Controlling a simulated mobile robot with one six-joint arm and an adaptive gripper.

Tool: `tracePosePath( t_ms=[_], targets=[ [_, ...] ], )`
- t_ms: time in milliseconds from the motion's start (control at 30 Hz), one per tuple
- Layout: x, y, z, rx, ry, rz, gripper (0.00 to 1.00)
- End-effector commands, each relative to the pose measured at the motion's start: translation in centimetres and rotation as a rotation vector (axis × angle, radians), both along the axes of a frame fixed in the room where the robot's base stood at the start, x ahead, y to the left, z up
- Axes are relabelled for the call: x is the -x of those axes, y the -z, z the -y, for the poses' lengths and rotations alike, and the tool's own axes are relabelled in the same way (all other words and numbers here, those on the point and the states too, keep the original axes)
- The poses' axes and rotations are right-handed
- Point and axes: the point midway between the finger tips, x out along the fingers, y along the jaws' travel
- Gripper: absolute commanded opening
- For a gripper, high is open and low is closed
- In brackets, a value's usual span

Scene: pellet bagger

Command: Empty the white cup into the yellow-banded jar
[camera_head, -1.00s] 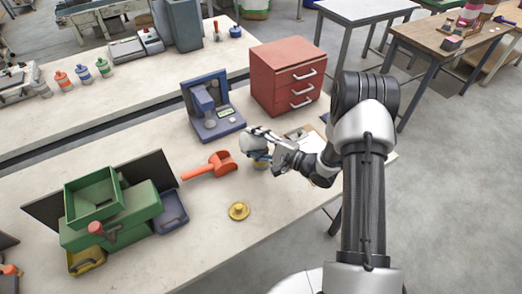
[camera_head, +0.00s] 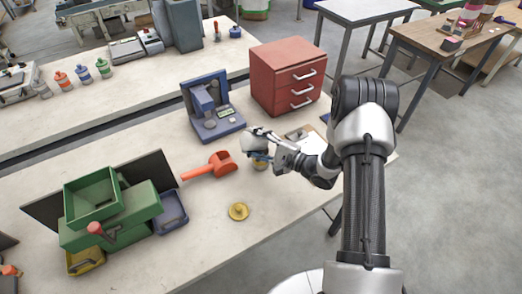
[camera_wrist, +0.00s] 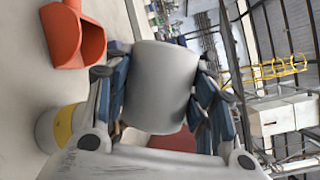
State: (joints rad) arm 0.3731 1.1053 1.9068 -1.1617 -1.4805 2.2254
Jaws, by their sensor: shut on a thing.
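My gripper (camera_head: 262,144) is shut on the white cup (camera_head: 249,141), with a finger on each side of it, as the wrist view shows for the gripper (camera_wrist: 160,92) and cup (camera_wrist: 162,85). The cup is held above the table, tipped far over, roughly on its side. Its inside is hidden, and I see no pellets falling. The yellow-banded jar (camera_wrist: 58,128) stands on the table below the gripper. In the head view the jar (camera_head: 260,164) is mostly covered by the cup and fingers. Its mouth is hidden.
An orange scoop (camera_head: 210,166) lies left of the jar. A yellow lid-like disc (camera_head: 238,211) lies nearer the front. A blue device (camera_head: 212,112) and red drawer cabinet (camera_head: 287,76) stand behind. A green machine (camera_head: 110,215) stands at left.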

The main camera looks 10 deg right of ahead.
Motion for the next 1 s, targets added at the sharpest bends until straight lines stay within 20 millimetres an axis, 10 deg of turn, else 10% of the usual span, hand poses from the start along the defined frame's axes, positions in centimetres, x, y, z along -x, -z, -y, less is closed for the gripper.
tracePosePath(
  t_ms=[1000],
  targets=[
    [-0.15, -0.16, 0.47, -0.096, 0.0, -0.031, 0.24]
  ],
)
